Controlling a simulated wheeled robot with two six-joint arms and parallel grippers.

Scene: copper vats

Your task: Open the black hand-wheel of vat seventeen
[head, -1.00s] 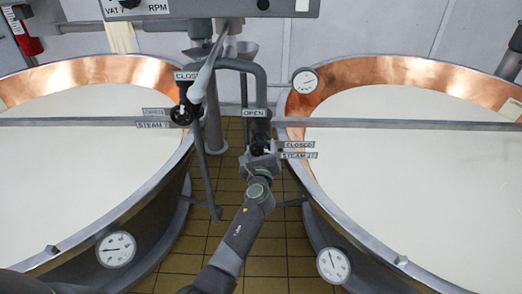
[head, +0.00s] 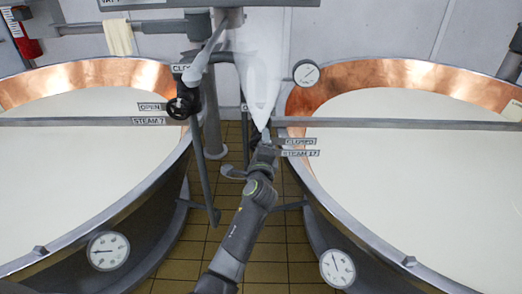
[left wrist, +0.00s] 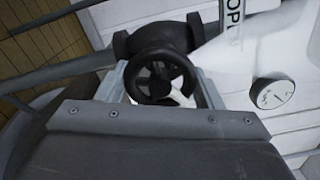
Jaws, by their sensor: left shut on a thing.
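The black hand-wheel (left wrist: 158,70) of vat seventeen shows in the left wrist view, between my gripper's two fingers on a dark valve body (left wrist: 168,38). In the head view it is mostly hidden behind my left gripper (head: 265,141). The gripper is shut on the wheel. The label STEAM 17 (head: 300,154) and a CLOSED label (head: 300,142) sit right of the gripper. An OPEN label shows in the left wrist view (left wrist: 233,12). A white steam-like plume (head: 262,85) spreads upward from just above the valve. My right gripper is not in view.
Vat seventeen (head: 395,85) stands right and another copper vat (head: 100,77) left, with a tiled floor gap (head: 215,225) between. A second black hand-wheel (head: 183,103), marked STEAM 7, is close on the left.

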